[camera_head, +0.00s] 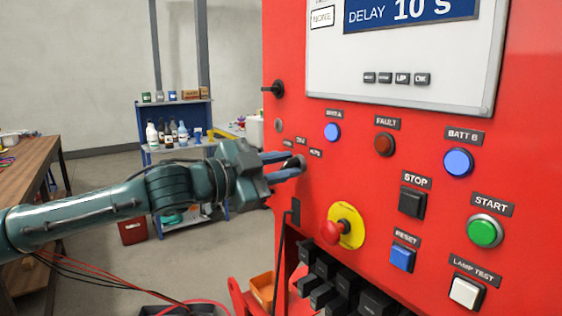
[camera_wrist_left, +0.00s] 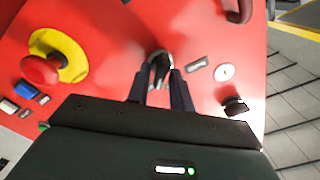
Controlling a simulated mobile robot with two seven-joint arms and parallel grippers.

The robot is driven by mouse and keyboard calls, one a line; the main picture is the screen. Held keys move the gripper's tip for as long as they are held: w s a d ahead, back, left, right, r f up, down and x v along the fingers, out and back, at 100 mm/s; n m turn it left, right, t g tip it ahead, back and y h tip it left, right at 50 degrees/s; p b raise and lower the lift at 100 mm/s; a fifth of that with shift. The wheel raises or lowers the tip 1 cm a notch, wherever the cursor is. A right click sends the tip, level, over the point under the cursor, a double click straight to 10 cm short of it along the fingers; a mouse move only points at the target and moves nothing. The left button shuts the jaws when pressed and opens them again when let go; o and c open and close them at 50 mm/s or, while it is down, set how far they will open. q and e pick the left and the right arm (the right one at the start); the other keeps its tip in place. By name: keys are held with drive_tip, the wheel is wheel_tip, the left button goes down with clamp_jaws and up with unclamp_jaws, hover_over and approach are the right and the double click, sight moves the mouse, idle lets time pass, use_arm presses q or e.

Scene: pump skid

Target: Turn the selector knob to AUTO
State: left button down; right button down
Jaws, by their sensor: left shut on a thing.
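The selector knob (camera_head: 299,163) is a small dark knob on the red panel's left part, mostly hidden by my fingers in the head view. In the left wrist view the black knob (camera_wrist_left: 159,67) sits between my two fingertips, its pointer part tilted a little. My left gripper (camera_head: 291,164) is shut on the knob, with one finger on each side; it also shows in the left wrist view (camera_wrist_left: 160,84). Small dark position labels (camera_head: 315,153) surround the knob, too small to read surely. My right gripper is in neither view.
A red emergency-stop button (camera_head: 338,230) on a yellow plate sits below right of the knob. A black handle (camera_head: 275,89) sticks out above left. Lamps and buttons, such as green START (camera_head: 484,231), fill the right. A blue shelf (camera_head: 180,120) stands behind.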

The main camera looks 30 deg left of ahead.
use_arm(q)
drive_tip(key=shift+m, duration=0.6)
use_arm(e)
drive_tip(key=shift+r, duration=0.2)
use_arm(q)
drive_tip(key=shift+m, duration=0.3)
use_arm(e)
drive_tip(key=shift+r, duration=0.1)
use_arm(q)
drive_tip(key=c, duration=1.5)
unclamp_jaws()
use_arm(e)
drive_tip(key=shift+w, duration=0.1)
